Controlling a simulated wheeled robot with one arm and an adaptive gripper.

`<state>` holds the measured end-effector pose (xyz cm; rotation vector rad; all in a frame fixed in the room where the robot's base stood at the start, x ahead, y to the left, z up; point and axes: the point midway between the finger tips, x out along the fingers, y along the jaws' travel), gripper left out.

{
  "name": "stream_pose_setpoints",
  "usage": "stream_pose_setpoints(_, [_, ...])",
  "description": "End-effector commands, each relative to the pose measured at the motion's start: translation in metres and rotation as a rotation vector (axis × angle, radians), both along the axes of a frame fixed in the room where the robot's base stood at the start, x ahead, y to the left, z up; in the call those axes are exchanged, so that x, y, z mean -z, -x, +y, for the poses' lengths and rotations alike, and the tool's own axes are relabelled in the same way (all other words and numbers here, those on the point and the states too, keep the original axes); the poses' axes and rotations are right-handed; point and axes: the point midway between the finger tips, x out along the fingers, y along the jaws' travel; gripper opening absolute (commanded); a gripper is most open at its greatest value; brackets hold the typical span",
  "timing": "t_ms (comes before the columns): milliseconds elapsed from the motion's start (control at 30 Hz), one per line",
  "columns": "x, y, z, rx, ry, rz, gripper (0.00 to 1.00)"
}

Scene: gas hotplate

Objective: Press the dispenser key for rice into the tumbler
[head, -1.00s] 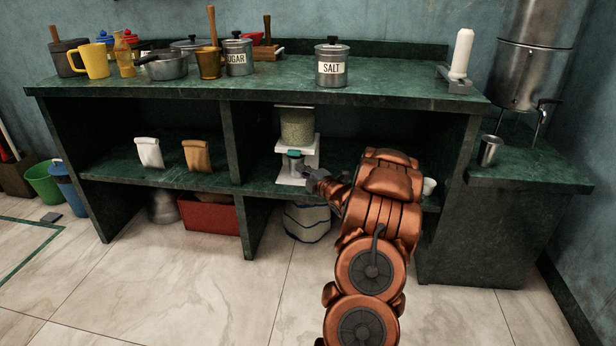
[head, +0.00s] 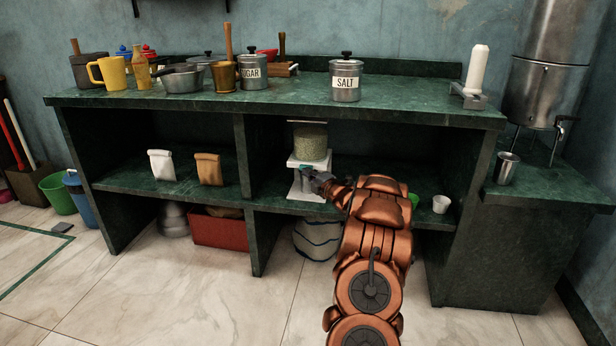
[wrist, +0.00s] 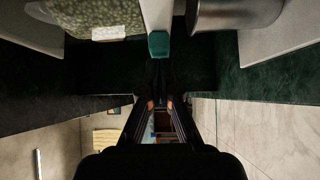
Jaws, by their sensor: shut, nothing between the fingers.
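The rice dispenser stands on the middle shelf, with a clear hopper of pale grain (head: 311,142) above a white body (head: 298,186). Its teal key (wrist: 159,44) shows in the wrist view, straight ahead of the fingertips. My gripper (wrist: 159,72) is shut and empty, its tips at or very near the key; I cannot tell if they touch. In the head view my gripper (head: 312,174) covers the dispenser's front. A metal tumbler (wrist: 235,14) shows in the wrist view beside the key; in the head view it is mostly hidden.
The green worktop (head: 290,103) overhangs the shelf. A divider (head: 248,190) stands left of the dispenser. A white cup (head: 440,204) stands to the right on the shelf, and a steel cup (head: 507,168) on the right counter. Open floor lies in front.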

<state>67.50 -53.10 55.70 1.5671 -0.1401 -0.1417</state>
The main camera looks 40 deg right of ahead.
Motion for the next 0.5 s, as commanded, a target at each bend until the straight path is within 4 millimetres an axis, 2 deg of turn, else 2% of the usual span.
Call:
stream_pose_setpoints(300, [-0.0005, -0.0002, -0.0005, 0.000, 0.001, 0.000, 0.00])
stream_pose_setpoints(500, [-0.0013, -0.0045, -0.0078, 0.001, 0.001, 0.002, 0.00])
